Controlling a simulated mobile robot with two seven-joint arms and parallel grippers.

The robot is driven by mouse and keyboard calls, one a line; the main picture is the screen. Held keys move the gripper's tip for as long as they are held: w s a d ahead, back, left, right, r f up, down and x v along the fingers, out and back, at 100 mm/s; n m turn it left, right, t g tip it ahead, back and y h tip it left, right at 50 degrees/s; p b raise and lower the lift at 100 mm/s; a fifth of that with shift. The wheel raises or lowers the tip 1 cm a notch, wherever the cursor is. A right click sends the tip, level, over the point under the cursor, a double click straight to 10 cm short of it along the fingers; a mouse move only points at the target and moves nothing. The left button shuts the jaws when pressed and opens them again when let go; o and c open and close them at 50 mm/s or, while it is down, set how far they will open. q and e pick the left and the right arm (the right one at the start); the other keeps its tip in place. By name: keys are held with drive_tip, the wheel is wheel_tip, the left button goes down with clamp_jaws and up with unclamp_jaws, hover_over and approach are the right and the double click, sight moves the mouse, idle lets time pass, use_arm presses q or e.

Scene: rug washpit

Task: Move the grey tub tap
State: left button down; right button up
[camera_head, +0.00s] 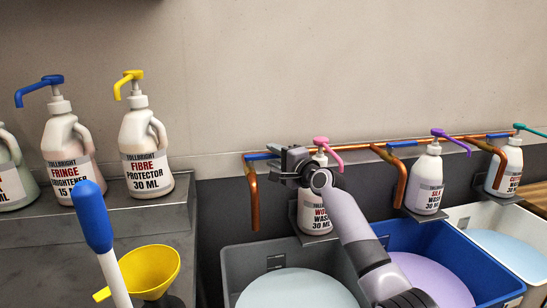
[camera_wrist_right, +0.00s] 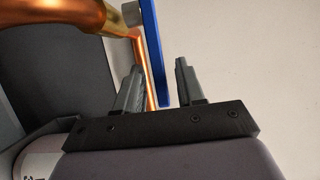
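The grey tub tap is a copper spout (camera_head: 254,200) with a blue lever (camera_head: 260,156), on a copper pipe along the wall above the grey tub (camera_head: 232,262). My right gripper (camera_head: 290,160) is at the right end of this lever, in front of the pink-topped bottle. In the right wrist view, its two fingers (camera_wrist_right: 158,88) are apart, with the blue lever (camera_wrist_right: 152,45) reaching down between them. A gap shows on the right finger's side; contact on the left side is unclear. The copper pipe shows behind. My left gripper is out of view.
A pink-topped bottle (camera_head: 310,212) stands behind my right arm. A blue tub (camera_head: 488,285) and a white tub (camera_head: 468,216) stand to the right, under similar taps. White pump bottles (camera_head: 145,150), a yellow funnel (camera_head: 150,268) and a blue-ended white stick (camera_head: 95,220) are at left.

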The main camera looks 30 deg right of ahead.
drive_tip(key=shift+w, duration=0.45)
drive_tip(key=shift+c, duration=0.3)
clamp_jaws()
